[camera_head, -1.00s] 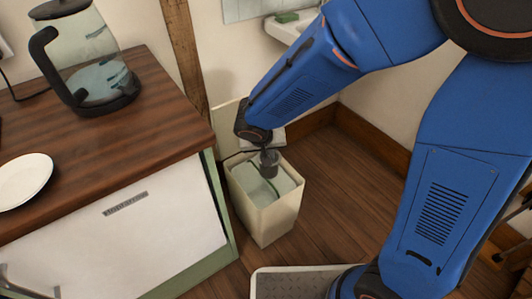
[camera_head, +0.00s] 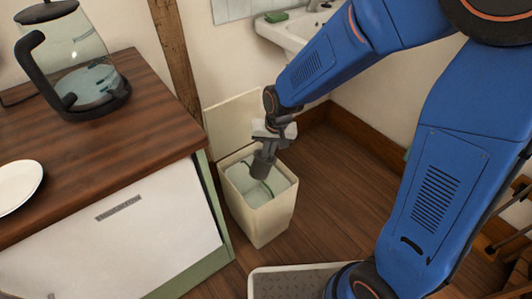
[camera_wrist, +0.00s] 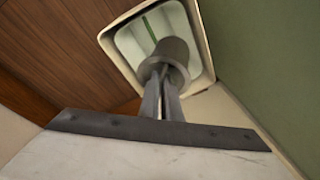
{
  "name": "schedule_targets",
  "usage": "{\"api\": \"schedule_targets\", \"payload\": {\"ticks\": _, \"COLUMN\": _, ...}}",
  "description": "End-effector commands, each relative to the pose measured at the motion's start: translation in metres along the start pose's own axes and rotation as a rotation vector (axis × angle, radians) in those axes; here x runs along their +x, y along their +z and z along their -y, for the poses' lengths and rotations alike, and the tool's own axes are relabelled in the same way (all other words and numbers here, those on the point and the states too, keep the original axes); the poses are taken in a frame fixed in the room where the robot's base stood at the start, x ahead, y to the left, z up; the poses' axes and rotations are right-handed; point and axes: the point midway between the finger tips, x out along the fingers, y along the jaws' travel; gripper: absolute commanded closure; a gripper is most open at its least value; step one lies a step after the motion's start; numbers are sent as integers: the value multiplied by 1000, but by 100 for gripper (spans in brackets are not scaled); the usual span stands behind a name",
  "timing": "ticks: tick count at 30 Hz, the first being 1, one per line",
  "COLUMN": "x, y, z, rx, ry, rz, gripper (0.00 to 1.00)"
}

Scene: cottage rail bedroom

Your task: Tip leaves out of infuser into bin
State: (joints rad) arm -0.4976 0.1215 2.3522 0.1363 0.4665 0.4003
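The infuser (camera_head: 262,165) is a small grey cylinder. It is tilted over the open mouth of the cream bin (camera_head: 262,220), which stands on the floor beside the cabinet. My gripper (camera_head: 269,147) is shut on the infuser from above; in the wrist view both fingers (camera_wrist: 163,82) close on the near end of the infuser (camera_wrist: 170,50), with the bin rim (camera_wrist: 112,47) around it. The bin's pale inside and a green strip in it show. I cannot see the infuser's inside or any leaves.
A cabinet with a brown wooden top (camera_head: 140,118) stands left of the bin, bearing a glass kettle (camera_head: 85,65) and a white plate (camera_head: 17,185). The bin's raised lid (camera_head: 230,122) is behind it. A white basin (camera_head: 285,35) hangs behind.

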Motion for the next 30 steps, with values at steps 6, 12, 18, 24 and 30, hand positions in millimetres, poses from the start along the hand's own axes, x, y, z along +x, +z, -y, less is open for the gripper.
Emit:
{"api": "schedule_targets", "payload": {"ticks": 6, "x": 1, "y": -3, "z": -5, "rx": 22, "ry": -67, "rz": 47, "gripper": 100}}
{"api": "schedule_targets", "payload": {"ticks": 12, "x": 2, "y": -6, "z": -8, "rx": 42, "ry": -142, "rz": 94, "gripper": 100}}
{"api": "schedule_targets", "payload": {"ticks": 18, "x": 4, "y": -9, "z": -12, "rx": 68, "ry": -238, "rz": 161, "gripper": 100}}
{"api": "schedule_targets", "payload": {"ticks": 24, "x": 11, "y": -10, "z": -17, "rx": 101, "ry": -361, "rz": 250, "gripper": 100}}
{"api": "schedule_targets", "payload": {"ticks": 30, "x": 18, "y": -11, "z": -21, "rx": 136, "ry": -496, "rz": 342, "gripper": 100}}
